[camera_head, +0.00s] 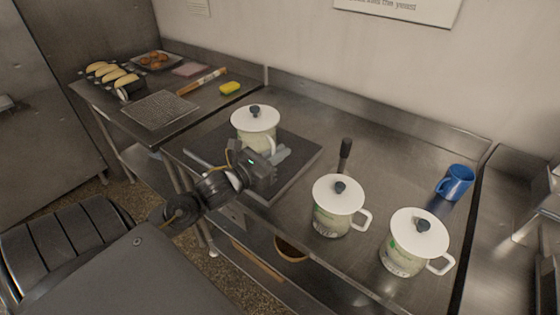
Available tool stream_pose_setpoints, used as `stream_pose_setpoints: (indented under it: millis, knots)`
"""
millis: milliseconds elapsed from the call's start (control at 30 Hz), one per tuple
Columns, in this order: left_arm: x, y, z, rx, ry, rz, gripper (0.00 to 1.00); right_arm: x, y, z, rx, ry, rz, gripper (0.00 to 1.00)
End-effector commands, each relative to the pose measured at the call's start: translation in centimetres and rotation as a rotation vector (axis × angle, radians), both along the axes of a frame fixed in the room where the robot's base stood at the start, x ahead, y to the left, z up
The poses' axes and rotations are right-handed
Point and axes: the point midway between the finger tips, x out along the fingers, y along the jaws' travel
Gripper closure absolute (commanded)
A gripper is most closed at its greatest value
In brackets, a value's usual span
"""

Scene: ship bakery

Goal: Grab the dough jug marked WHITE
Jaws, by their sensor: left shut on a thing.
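A lidded cream jug (253,132) with a white lid and dark knob stands on a dark square plate (303,157) on the steel counter. My left gripper (268,160) is at the near right side of this jug, by its handle, and is shut on it. The gripper hides the jug's lower part, and I cannot read any label there. Two similar lidded jugs stand on the counter to the right, a middle one (331,219) and a right one (402,259). Both have green markings too small to read, and handles facing right. My right gripper is not in view.
The back counter is mostly clear.

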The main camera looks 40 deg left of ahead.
Motion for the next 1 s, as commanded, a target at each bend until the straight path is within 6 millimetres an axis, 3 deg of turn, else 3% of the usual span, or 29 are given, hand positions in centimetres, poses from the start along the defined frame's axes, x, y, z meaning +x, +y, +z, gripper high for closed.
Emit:
stream_pose_setpoints:
  millis: [167, 233, 367, 600, 1000]
  knots:
    - [-3.4, -2.3, 1.4, -0.001, -0.005, -0.002, 1.0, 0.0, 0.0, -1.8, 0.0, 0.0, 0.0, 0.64]
    - [-4.3, -2.8, 2.9, -0.006, 0.0, 0.0, 1.0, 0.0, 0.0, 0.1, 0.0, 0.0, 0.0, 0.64]
    - [-5.6, -3.7, 3.6, -0.005, 0.001, 0.002, 1.0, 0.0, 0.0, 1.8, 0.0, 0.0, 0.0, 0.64]
    - [-6.8, -4.5, 3.9, -0.002, 0.0, 0.0, 1.0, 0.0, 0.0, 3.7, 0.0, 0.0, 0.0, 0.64]
    - [-7.3, -4.7, 3.8, 0.001, -0.003, 0.002, 1.0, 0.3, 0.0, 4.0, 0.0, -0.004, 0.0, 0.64]
